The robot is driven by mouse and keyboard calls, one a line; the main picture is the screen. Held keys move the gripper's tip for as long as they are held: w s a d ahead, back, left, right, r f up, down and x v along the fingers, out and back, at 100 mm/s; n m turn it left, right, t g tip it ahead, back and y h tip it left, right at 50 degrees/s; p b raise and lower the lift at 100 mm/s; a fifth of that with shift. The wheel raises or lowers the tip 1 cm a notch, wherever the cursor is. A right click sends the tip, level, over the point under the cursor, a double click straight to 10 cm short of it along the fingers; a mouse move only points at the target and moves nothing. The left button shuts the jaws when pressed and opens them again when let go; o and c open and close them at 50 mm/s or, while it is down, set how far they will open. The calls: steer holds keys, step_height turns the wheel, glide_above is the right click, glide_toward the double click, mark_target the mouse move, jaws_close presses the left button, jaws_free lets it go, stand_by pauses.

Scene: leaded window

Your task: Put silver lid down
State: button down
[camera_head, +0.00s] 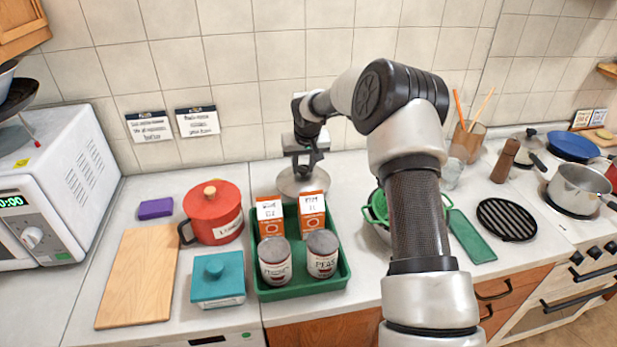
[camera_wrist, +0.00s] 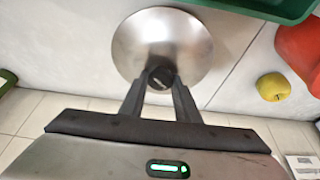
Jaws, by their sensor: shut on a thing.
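The silver lid (camera_head: 289,184) is a round shiny metal disc with a dark knob. It is behind the green tray, near the tiled wall. My gripper (camera_head: 305,160) is above the lid, pointing down. In the wrist view the fingers of my gripper (camera_wrist: 160,88) are shut on the dark knob of the silver lid (camera_wrist: 165,35). The lid looks roughly level over the white counter. I cannot tell whether its rim touches the counter.
The green tray (camera_head: 341,272) holds cans and cartons in front of the lid. A red pot (camera_head: 212,210) stands left, and a yellow fruit (camera_wrist: 273,86) lies near the wall. Bare counter (camera_wrist: 75,45) surrounds the lid.

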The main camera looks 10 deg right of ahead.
mark_target(304, 173)
steer(key=shift+f, duration=2)
steer(key=shift+f, duration=0.15)
steer(key=c, duration=1.3)
jaws_free()
steer(key=shift+c, duration=0.2)
